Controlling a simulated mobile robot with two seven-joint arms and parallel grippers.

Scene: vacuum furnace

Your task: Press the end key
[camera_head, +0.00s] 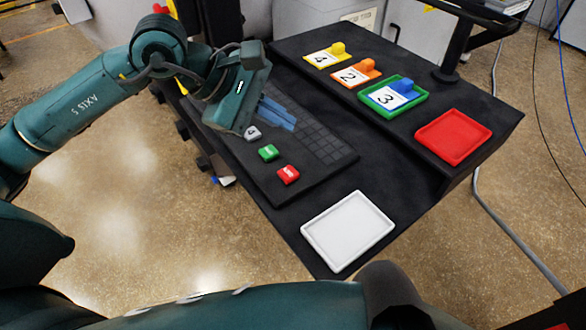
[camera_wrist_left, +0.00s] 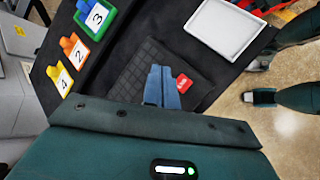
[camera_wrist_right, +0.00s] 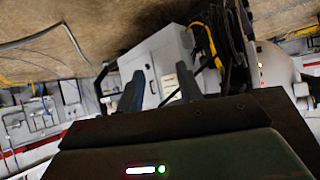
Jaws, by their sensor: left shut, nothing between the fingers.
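A black keyboard (camera_head: 310,150) lies on the dark table. On its near side are a red key (camera_head: 288,174), a green key (camera_head: 268,152) and a grey key marked 4 (camera_head: 252,133); the lettering on the red and green ones is too small to read. My left gripper (camera_head: 292,124) is shut and empty, over the keyboard beyond the green key. In the left wrist view its blue fingers (camera_wrist_left: 162,72) are together and the red key (camera_wrist_left: 183,83) shows just right of them; the green key is hidden there. My right gripper (camera_wrist_right: 160,74) is open and empty, away from the keyboard.
A white tray (camera_head: 347,231) lies near the table's front edge. A red tray (camera_head: 453,137) and a green tray (camera_head: 416,101) holding a blue-handled 3 card lie on the raised back part.

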